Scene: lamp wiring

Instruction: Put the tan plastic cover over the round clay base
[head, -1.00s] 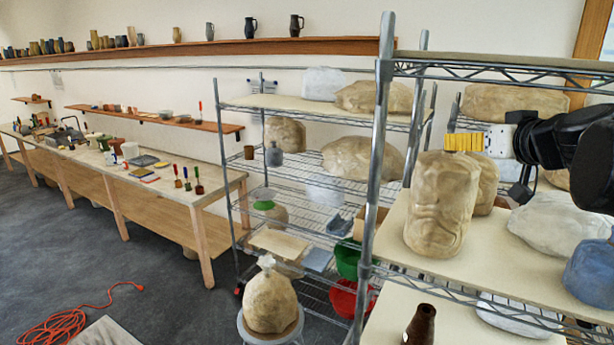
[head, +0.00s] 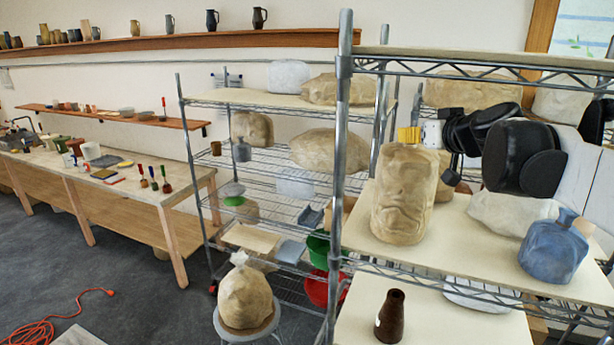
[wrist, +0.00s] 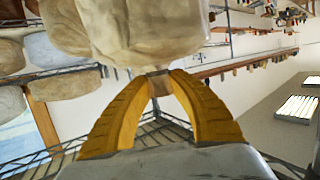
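A tall tan, wrinkled cover (head: 404,200) is upright at the front of the right rack's upper shelf. I cannot tell whether its bottom rests on the board. My gripper (head: 408,138) is at its top, with its yellow fingers touching it. In the wrist view the fingertips (wrist: 158,76) come together on a small tan piece at the edge of the cover (wrist: 150,30). A round tan clay-like form (head: 246,297) with a gathered top sits on a round stool (head: 250,333) at the lower left. I cannot tell whether it is the clay base.
Another tan form stands close behind the cover. A blue wrapped form (head: 553,247) and a white one (head: 505,213) lie to the right. A dark brown bottle (head: 390,316) stands on the lower board. The rack post (head: 341,180) rises left of the cover. An orange cord (head: 45,332) lies on the floor.

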